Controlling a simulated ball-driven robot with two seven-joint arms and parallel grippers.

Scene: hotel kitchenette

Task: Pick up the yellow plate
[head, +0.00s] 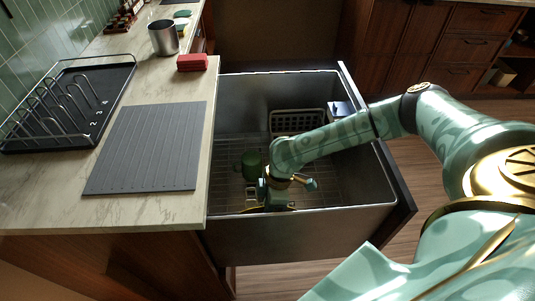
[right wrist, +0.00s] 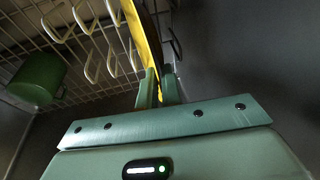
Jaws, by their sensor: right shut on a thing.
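The yellow plate (right wrist: 146,40) stands on edge among the wire prongs of the rack in the right wrist view, seen nearly edge-on as a thin strip. A small part of its yellow rim shows beside my gripper in the head view. My right gripper (right wrist: 160,88) reaches down into the metal tub, and its two fingers are shut on the plate's near edge. In the head view the right gripper (head: 278,204) is at the tub's near wall and hides most of the plate. My left gripper is not in view.
The deep metal tub (head: 345,210) holds a wire rack, a green cup (head: 251,164) and a grey basket (head: 297,121). The green cup also shows in the right wrist view (right wrist: 38,77). The counter at left bears a grey ridged mat (head: 150,147), a black drying rack (head: 105,85) and red sponges (head: 192,62).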

